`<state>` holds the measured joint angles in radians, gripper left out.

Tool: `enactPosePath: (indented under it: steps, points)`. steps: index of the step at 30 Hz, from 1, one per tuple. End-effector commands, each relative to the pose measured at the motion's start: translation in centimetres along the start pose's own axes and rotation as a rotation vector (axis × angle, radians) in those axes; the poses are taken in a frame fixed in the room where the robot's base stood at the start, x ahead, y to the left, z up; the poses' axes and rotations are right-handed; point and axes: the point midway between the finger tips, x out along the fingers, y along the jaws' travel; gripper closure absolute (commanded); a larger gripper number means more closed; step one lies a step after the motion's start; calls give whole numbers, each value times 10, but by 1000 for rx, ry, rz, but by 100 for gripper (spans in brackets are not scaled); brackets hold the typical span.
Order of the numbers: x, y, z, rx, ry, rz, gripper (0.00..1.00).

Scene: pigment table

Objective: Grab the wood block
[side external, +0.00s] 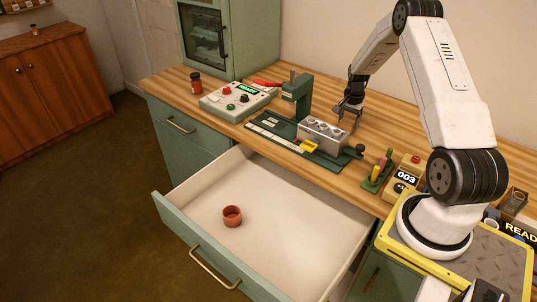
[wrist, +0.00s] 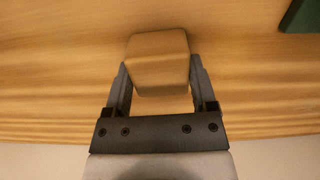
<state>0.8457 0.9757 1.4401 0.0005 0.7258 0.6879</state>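The wood block (wrist: 157,63) is a pale brown cube with rounded edges, close to the table's colour. In the wrist view it sits between the two fingers of my gripper (wrist: 159,76), one finger along each side. The fingers are spread about as wide as the block. I cannot tell whether they press on it or only stand beside it. In the side view my gripper (side external: 347,118) points down low over the table, behind the grey metal block.
A green press fixture (side external: 296,90) with a grey metal block (side external: 323,134) stands in front of my gripper. A control box (side external: 238,99) is left of it, and a pen holder (side external: 378,172) nearer my base. An open drawer (side external: 290,226) holds a small red-brown cup (side external: 232,216).

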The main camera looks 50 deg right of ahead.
Motion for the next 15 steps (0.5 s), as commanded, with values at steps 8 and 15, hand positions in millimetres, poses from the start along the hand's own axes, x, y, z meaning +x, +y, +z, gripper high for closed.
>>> enactPosePath:
  steps: [8, 15]
  points:
    - [0, 0, 0, 0, 0, 0, 86]
    - [-4, 0, 0, 0, 1, -1, 86]
